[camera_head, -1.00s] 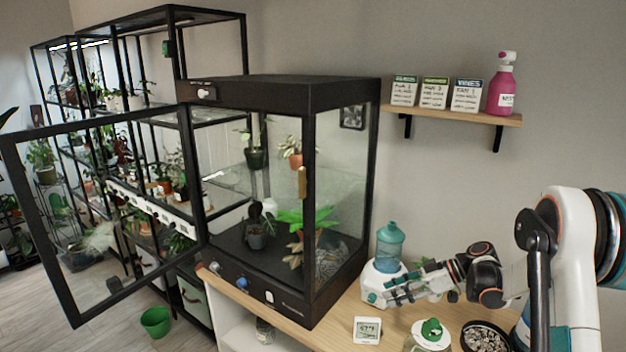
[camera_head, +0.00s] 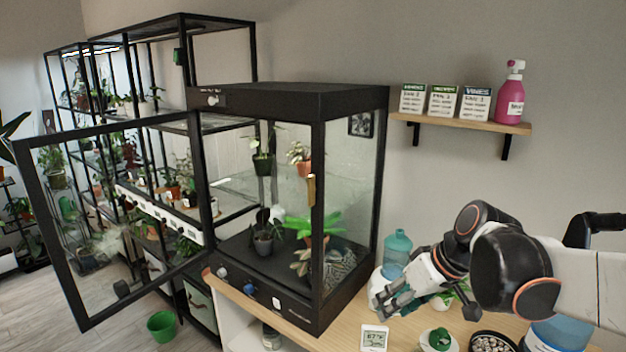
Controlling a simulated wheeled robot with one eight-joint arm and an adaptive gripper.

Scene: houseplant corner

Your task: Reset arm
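My gripper (camera_head: 388,307) is at the lower right, in front of the white base of the humidifier with the teal tank (camera_head: 397,254). Its fingers point left and down. They look spread with nothing between them, though they are small in the picture. My arm comes in from the right edge and hides part of the wooden bench. The black glass cabinet (camera_head: 290,100) stands left of my gripper, with its framed glass door (camera_head: 108,215) swung wide open to the left. Potted plants, one a bright green leafy one (camera_head: 312,228), are inside the cabinet.
On the wooden bench (camera_head: 345,318) are a small digital display (camera_head: 374,338), a green-topped jar (camera_head: 437,338) and a dish of pebbles (camera_head: 491,342). A wall shelf (camera_head: 460,122) holds cards and a pink spray bottle (camera_head: 510,95). A green bucket (camera_head: 162,325) stands on the floor.

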